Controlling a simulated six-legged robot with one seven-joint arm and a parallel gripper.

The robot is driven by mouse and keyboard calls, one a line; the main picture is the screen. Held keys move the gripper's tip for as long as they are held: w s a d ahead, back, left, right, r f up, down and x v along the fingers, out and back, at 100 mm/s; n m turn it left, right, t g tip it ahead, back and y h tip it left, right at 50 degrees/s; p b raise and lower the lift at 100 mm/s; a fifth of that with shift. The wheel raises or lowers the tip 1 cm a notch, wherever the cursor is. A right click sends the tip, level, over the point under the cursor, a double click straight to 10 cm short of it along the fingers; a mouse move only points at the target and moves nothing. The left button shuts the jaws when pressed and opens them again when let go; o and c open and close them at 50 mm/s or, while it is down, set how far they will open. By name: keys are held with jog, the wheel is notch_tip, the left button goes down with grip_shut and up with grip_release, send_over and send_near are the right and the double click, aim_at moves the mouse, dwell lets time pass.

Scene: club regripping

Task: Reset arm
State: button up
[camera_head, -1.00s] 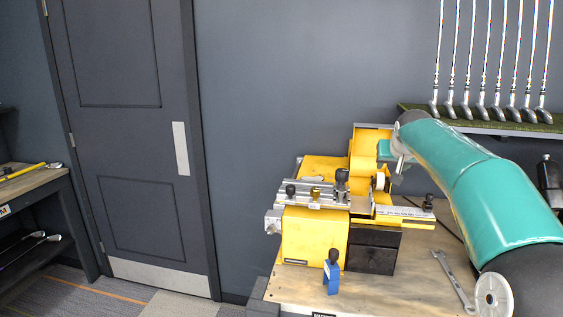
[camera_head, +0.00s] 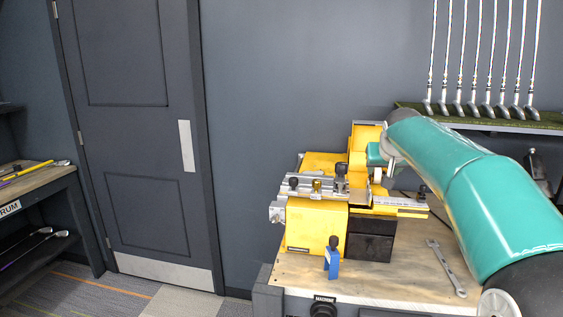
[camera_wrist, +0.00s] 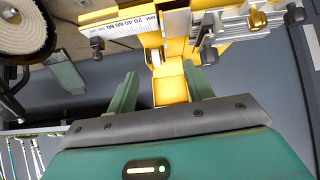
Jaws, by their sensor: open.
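My gripper shows in the wrist view (camera_wrist: 162,95) with its two green fingers spread apart and nothing between them. A yellow machine (camera_wrist: 172,60) with a ruler scale and metal rails lies beyond the fingers. In the head view the yellow machine (camera_head: 312,225) stands on a wooden workbench (camera_head: 400,285). My teal arm reaches in from the right, and its end is beside the machine's upper right part. The fingers are mostly hidden there; a small teal part (camera_head: 376,153) shows beside the yellow upright.
A wrench (camera_head: 447,268) and a blue clamp-like tool (camera_head: 332,260) lie or stand on the bench. Several golf clubs (camera_head: 485,105) stand on a green shelf at the back right. A dark door (camera_head: 130,130) and a side shelf (camera_head: 40,185) are at left. Carpet floor is free between them.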

jog(key=s+a+f, duration=0.1)
jog(key=s+a, duration=0.2)
jog(key=s, duration=0.3)
jog(key=s+a+f+n+g, duration=0.1)
jog(key=s+a, duration=0.1)
jog(key=s, duration=0.4)
jog(key=s+a+f, duration=0.1)
jog(key=s+a, duration=0.2)
jog(key=s, duration=0.3)
jog(key=s+a+f+g+y, duration=0.1)
jog(key=s+f, duration=0.5)
jog(key=s, duration=0.5)
jog(key=s+a+f+g+y, duration=0.1)
jog(key=s+a+f, duration=0.1)
jog(key=s+f, duration=0.5)
jog(key=s, duration=0.4)
jog(key=shift+s+f+n, duration=0.2)
jog(key=shift+f+n, duration=0.05)
jog(key=shift+n, duration=0.05)
